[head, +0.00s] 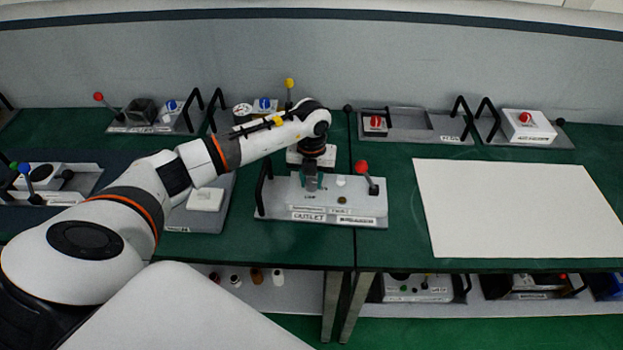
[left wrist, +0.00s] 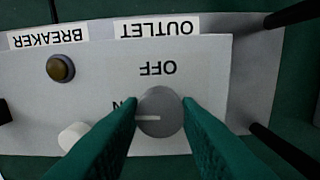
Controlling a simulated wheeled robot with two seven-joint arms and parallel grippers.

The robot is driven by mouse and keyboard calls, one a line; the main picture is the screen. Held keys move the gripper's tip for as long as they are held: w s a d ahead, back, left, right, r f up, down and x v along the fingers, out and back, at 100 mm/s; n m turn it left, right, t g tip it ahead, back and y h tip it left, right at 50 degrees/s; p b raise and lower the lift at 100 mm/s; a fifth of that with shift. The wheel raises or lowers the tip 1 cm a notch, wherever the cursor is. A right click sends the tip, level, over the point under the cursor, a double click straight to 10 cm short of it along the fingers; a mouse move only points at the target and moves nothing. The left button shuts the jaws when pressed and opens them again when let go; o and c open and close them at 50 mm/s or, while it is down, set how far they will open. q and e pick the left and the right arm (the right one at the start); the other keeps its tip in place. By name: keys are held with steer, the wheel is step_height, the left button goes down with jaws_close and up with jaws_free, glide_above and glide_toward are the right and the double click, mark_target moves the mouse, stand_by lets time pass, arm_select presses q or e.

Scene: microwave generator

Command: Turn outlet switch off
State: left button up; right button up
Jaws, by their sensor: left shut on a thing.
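The outlet panel (head: 275,203) is a grey box with "OUTLET" and "BREAKER" labels on the middle table. Its round grey outlet switch (left wrist: 160,124) shows in the left wrist view, where the panel appears upside down. The white line on the switch points left, toward the partly covered "ON" mark; "OFF" (left wrist: 158,69) is printed above it in that picture. My left gripper (head: 311,186) points down over the panel. Its green fingers (left wrist: 160,106) are shut on the switch, one on each side. My right gripper is not in view.
A red-knobbed lever (head: 362,168), a white button (head: 341,182) and a brown button (left wrist: 61,69) are close by on the panel. A black handle (head: 263,185) stands at its left end. A large white board (head: 515,210) lies to the right. Other panels line the back.

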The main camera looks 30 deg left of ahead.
arm_select(q)
steer(key=m+b, duration=0.1)
steer(key=m, duration=0.1)
steer(key=m+b, duration=0.1)
steer(key=b, duration=0.1)
steer(key=shift+f+m+b, duration=0.2)
steer(key=shift+m+b, duration=0.1)
steer(key=shift+m, duration=0.1)
steer(key=m+b, duration=0.4)
steer(key=m, duration=0.1)
steer(key=m+b, duration=0.3)
steer(key=m, duration=0.1)
steer(key=shift+m+b, duration=0.4)
steer(key=shift+r+m+b, duration=0.2)
steer(key=shift+m+b, duration=0.8)
steer(key=shift+m, duration=0.9)
steer(key=o, duration=1)
